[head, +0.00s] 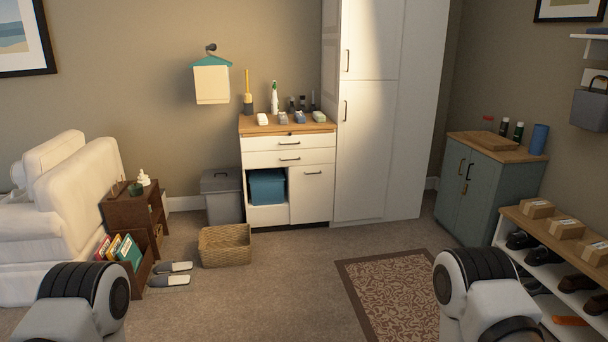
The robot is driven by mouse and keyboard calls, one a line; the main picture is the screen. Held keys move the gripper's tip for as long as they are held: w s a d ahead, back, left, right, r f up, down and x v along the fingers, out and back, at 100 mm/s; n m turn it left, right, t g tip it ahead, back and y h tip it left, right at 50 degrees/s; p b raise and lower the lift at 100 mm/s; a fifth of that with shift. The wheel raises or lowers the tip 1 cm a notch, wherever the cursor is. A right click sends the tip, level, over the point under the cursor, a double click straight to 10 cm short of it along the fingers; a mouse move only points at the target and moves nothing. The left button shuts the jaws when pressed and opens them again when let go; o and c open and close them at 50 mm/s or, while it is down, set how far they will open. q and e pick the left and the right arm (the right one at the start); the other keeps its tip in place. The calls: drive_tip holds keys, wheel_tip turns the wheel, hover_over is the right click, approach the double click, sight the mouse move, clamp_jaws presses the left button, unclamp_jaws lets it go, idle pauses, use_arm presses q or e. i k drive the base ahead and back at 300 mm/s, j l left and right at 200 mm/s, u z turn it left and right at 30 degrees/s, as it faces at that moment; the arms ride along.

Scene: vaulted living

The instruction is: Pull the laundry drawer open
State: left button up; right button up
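A white cabinet with a wooden top (261,126) stands against the back wall, left of a tall white wardrobe. Its front has an upper drawer (262,143) and a lower drawer (262,160), each with a dark bar handle. Both drawers look shut. I cannot tell which one is the laundry drawer. Below them are an open compartment with a blue bin (267,187) and a shut door (311,197) with a handle. Only rounded parts of my two arms show at the bottom left and bottom right. Neither gripper is in view, and both are far from the cabinet.
Bottles and small items stand on the cabinet top. A wicker basket (225,246) sits on the carpet in front, left of centre, near slippers (170,274). A grey bin (222,198) stands left of the cabinet. A patterned rug (395,292) lies right of centre. The middle carpet is clear.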

sight(298, 157)
drive_tip(key=i+l+z, duration=0.1)
drive_tip(key=i+z, duration=0.35)
drive_tip(key=i, duration=3.05)
drive_tip(key=i+u, duration=0.15)
drive_tip(key=i, duration=0.7)
drive_tip(key=i+l, duration=0.2)
drive_tip(key=i, duration=0.65)
drive_tip(key=i+j+u, duration=0.05)
